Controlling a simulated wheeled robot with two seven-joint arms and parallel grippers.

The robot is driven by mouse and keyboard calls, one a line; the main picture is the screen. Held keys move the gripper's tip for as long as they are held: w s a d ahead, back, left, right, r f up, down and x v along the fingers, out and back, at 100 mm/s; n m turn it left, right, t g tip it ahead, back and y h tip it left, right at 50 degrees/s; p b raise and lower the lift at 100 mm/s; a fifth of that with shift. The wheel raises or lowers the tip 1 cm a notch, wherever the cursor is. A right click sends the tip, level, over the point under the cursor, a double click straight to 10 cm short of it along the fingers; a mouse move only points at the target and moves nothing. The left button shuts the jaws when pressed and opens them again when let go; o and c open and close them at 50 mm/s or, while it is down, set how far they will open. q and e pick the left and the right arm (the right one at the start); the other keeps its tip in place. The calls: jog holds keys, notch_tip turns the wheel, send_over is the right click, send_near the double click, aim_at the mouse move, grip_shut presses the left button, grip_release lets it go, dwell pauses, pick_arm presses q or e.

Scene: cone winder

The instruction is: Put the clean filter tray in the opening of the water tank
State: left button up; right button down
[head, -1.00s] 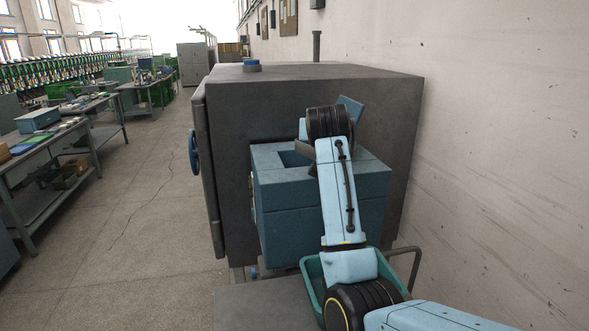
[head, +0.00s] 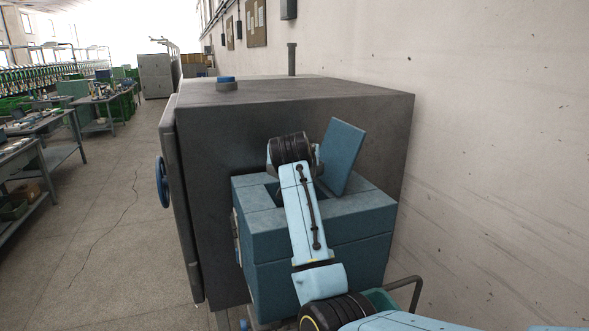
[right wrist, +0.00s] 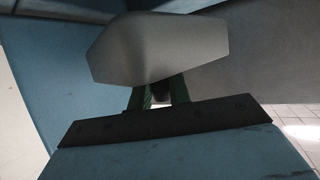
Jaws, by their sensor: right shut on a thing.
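The water tank (head: 320,262) is a blue box against the dark grey machine. My right arm reaches over the tank. Its gripper is hidden behind the wrist in the head view. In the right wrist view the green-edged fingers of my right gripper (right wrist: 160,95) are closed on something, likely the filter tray. My left gripper is out of view.
The large grey machine (head: 300,95) stands behind the tank, with a blue handwheel (head: 162,181) at its left. A wall (head: 500,170) closes off the right. A green bin (head: 380,298) is low in front, partly hidden by my arm. The floor at left (head: 105,230) is clear.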

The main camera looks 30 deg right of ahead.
notch_tip(320, 180, down, 3)
jog(key=shift+r, duration=0.1)
jog(key=shift+f, duration=0.4)
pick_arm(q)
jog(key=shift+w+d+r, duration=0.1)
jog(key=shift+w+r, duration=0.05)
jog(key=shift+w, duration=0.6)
pick_arm(e)
jog(key=shift+f, duration=0.3)
jog(key=c, duration=1.3)
grip_release()
jog(key=shift+r, duration=0.1)
jog(key=shift+s+r, duration=0.1)
jog(key=shift+r, duration=0.6)
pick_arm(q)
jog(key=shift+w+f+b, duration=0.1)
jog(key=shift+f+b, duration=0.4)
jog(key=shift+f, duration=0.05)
pick_arm(e)
jog(key=v, duration=1.1)
jog(key=shift+s+a, duration=0.25)
jog(key=shift+s, duration=0.05)
